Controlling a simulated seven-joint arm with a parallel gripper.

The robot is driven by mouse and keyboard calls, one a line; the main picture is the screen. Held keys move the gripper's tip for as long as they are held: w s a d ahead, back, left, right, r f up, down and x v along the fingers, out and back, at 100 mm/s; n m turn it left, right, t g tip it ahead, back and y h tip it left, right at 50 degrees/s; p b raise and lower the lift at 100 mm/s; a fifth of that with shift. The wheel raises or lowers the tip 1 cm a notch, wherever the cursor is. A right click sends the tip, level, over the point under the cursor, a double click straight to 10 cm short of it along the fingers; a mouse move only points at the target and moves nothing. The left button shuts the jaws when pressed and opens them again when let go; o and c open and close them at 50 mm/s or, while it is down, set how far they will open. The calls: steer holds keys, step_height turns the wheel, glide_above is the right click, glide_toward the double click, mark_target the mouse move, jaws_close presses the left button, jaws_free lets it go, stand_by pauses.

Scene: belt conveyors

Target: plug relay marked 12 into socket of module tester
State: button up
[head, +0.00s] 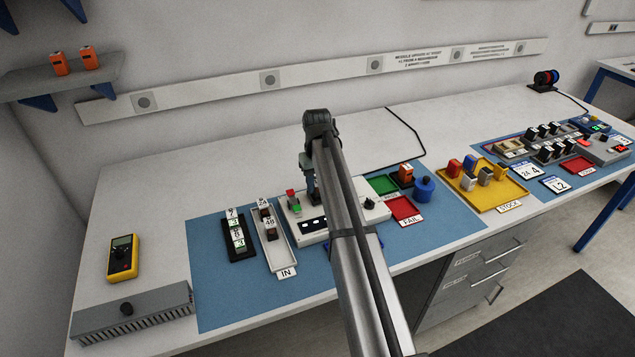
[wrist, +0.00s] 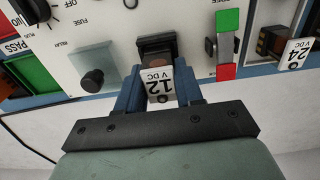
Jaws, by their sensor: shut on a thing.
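The relay marked 12 (wrist: 160,86) is held between the two blue fingers of my gripper (wrist: 158,80) in the wrist view. Its "12 V DC" label appears upside down. The relay's far end meets the black socket (wrist: 157,42) of the white module tester (wrist: 120,22); I cannot tell how deep it sits. In the head view the tester (head: 291,213) stands on the blue mat, partly hidden behind my arm. My gripper (head: 312,190) is over it there, and the relay and socket cannot be made out.
A red and green part (wrist: 226,45) stands close right of the socket. The IN tray (head: 287,272) holds relays, one marked 24 (wrist: 297,53). Red FAIL tray (head: 405,209) and green tray (head: 383,185) lie right of the tester.

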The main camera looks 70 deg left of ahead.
steer(key=shift+f, duration=0.5)
stand_by(0.5)
steer(key=o, duration=1.6)
steer(key=shift+c, duration=0.2)
steer(key=shift+r, duration=0.2)
steer(key=shift+r, duration=3.6)
steer(key=shift+w, duration=0.1)
